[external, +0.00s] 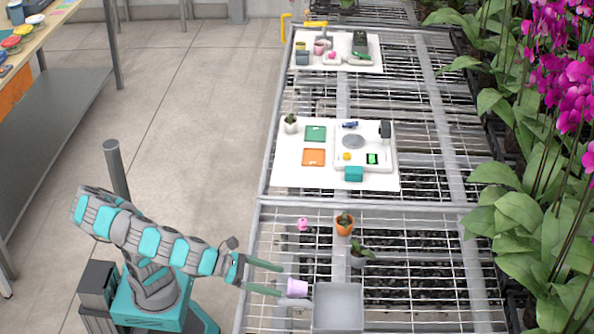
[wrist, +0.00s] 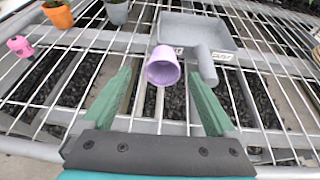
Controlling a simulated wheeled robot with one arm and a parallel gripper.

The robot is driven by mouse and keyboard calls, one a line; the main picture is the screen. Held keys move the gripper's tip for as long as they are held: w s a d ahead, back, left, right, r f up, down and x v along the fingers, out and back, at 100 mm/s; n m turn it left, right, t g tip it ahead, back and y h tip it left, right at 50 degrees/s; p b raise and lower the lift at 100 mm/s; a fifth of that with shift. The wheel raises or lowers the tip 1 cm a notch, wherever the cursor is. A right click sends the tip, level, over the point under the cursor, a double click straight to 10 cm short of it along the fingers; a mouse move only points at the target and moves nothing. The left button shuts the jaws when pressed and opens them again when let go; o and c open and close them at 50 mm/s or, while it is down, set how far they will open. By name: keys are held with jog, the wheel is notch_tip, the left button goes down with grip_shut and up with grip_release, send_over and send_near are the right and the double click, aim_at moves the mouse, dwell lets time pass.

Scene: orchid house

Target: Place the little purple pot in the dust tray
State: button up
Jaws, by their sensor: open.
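The little purple pot (external: 297,287) is on the wire bench, just beyond my fingertips. In the wrist view the pot (wrist: 163,68) sits ahead of and between the fingertips, its mouth facing the camera; I cannot tell if it is upright. My gripper (external: 282,281) is open and empty; both green fingers also show in the wrist view (wrist: 158,82), with the pot apart from them. The grey dust tray (external: 338,320) lies just right of the pot. In the wrist view the tray (wrist: 190,26) is behind the pot, its thick handle (wrist: 206,64) pointing toward me beside the pot.
A small pink object (external: 303,224), an orange pot with a plant (external: 344,229) and a grey pot with a plant (external: 357,262) stand beyond the tray. White boards (external: 290,172) with objects lie farther back. Orchids (external: 530,215) line the right side.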

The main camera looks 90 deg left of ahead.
jog(key=shift+s+r, duration=0.1)
jog(key=shift+s, duration=0.15)
jog(key=shift+c, duration=1.3)
jog(key=shift+r, duration=0.1)
jog(key=d+r+m+g+h+p, duration=0.1)
jog(key=d+r+g+p, duration=0.3)
jog(key=r, duration=1.1)
jog(key=n+g, duration=0.1)
jog(key=g, duration=0.4)
send_near(293, 282)
jog(key=x, duration=0.4)
jog(key=shift+s+p, duration=0.1)
jog(key=shift+p, duration=0.2)
jog(key=shift+x, duration=3.65)
